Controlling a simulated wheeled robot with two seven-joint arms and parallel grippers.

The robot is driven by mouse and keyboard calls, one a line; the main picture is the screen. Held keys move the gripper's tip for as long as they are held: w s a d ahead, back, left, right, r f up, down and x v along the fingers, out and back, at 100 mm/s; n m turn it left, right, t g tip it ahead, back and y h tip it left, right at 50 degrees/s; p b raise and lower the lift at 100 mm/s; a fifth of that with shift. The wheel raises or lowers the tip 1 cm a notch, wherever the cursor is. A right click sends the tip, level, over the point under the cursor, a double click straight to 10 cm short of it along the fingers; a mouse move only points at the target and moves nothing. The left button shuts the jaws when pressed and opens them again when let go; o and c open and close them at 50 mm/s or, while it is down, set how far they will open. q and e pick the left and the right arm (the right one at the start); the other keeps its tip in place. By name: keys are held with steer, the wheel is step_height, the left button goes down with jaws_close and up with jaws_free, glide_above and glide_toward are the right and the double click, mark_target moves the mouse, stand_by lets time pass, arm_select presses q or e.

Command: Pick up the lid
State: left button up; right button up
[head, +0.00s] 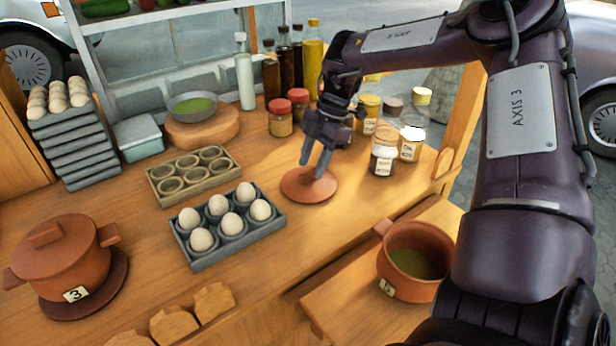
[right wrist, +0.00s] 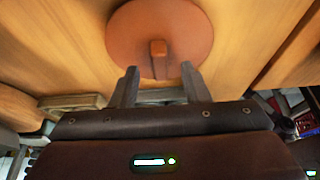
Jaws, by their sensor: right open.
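A round terracotta lid (head: 304,189) lies flat on the wooden counter, right of the egg tray. In the right wrist view the lid (right wrist: 195,30) shows a bar handle (right wrist: 158,52) across its top. My right gripper (head: 313,170) points down over the lid, open and empty. In the right wrist view its two fingers (right wrist: 157,72) are apart, with the handle's line between them; I cannot tell whether they touch it. An open clay pot (head: 408,287) stands lower right, with a greenish content inside. My left gripper is not in view.
A lidded clay pot (head: 62,262) marked 3 stands at left. A grey tray of eggs (head: 250,238) and an empty cup tray (head: 165,198) lie left of the lid. Several jars (head: 383,160) and bottles (head: 313,60) stand behind. Bare counter lies in front of the lid.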

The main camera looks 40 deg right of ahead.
steer(key=shift+x, duration=0.95)
jaws_close()
steer(key=shift+r, duration=0.1)
